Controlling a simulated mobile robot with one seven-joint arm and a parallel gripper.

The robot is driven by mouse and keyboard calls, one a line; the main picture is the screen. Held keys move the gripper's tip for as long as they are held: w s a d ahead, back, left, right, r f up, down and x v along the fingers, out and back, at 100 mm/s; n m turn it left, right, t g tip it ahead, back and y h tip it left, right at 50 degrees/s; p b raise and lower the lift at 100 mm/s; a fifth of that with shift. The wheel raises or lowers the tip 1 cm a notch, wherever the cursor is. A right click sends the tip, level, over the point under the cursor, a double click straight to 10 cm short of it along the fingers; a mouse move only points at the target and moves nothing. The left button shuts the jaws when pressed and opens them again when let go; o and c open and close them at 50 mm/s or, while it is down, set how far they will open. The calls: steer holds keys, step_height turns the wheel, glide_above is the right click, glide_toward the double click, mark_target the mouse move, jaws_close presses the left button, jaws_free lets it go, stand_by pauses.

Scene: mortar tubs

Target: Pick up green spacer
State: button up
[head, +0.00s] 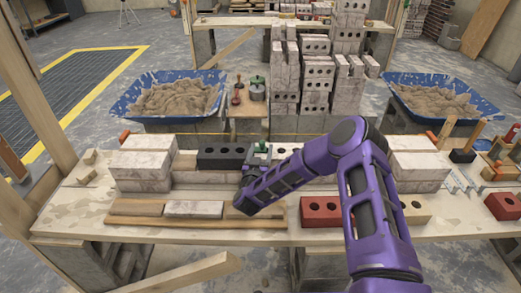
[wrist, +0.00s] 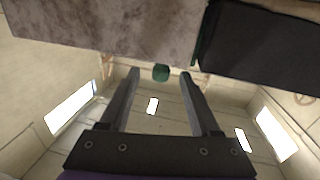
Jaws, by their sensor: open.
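The green spacer (wrist: 161,73) shows in the wrist view as a small green piece at the gap between the fingertips, just below a pale block's edge. A darker green strip (wrist: 202,40) shows between the pale block and a black block; I cannot tell whether it is the same piece. My gripper (wrist: 161,82) is open, with a finger on each side of the small green piece and no clear contact. In the head view a bit of green (head: 262,147) shows at my gripper (head: 258,158), which is largely hidden behind my purple arm at the bench.
A black holed brick (head: 221,158) lies left of my gripper on the wooden bench (head: 75,212). Pale blocks (head: 142,165) stand at left and more (head: 418,170) at right. Red holed bricks (head: 322,212) lie in front. Blue mortar tubs (head: 130,102) (head: 398,98) stand behind.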

mark_target(262, 147)
steer(key=w, duration=0.3)
steer(key=shift+w+d+f, duration=0.1)
steer(key=shift+w+d, duration=0.1)
steer(key=shift+w, duration=0.1)
jaws_close()
